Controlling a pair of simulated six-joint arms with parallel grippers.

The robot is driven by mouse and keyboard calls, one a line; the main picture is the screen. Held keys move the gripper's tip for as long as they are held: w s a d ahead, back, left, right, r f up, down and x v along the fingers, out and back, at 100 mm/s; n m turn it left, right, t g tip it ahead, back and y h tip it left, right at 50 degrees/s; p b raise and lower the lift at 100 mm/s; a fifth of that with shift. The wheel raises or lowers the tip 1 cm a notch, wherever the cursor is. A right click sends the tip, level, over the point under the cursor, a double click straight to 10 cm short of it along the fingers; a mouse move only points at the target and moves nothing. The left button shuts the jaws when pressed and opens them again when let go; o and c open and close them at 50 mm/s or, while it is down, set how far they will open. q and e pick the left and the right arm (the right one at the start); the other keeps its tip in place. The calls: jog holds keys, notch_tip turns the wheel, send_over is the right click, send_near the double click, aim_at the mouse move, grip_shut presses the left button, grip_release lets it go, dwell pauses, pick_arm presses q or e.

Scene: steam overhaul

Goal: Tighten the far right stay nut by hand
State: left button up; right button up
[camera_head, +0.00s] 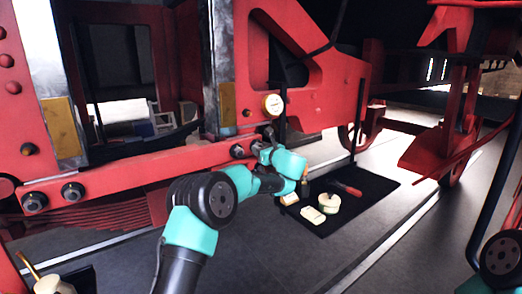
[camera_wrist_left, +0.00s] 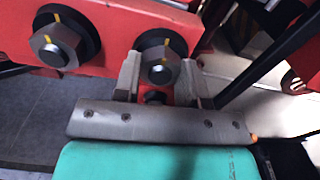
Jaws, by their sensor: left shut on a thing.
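The far right stay nut (camera_wrist_left: 160,72) is a grey hex nut on a black washer at the end of the red stay bar (camera_wrist_left: 105,55), with yellow marks on washer and nut. My left gripper (camera_wrist_left: 160,76) is shut on it, one finger at each side. In the head view my left gripper (camera_head: 262,150) reaches the right end of the bar, and my wrist partly hides that end. A neighbouring nut (camera_wrist_left: 55,45) sits to its left in the wrist view and also shows in the head view (camera_head: 237,151). My right gripper is out of view.
Two more nuts (camera_head: 72,193) sit at the bar's left end. A black mat (camera_head: 375,188) on the floor holds a red-handled tool (camera_head: 346,188) and pale round and block-shaped items. A red frame (camera_head: 320,90) rises behind my left gripper. Floor to the right is clear.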

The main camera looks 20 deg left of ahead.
pick_arm(q)
jog(key=shift+m, duration=0.6)
jog(key=o, duration=0.9)
jog(key=shift+o, duration=0.2)
jog(key=v, duration=1.7)
jog(key=shift+d, duration=0.2)
jog(key=shift+s, duration=0.15)
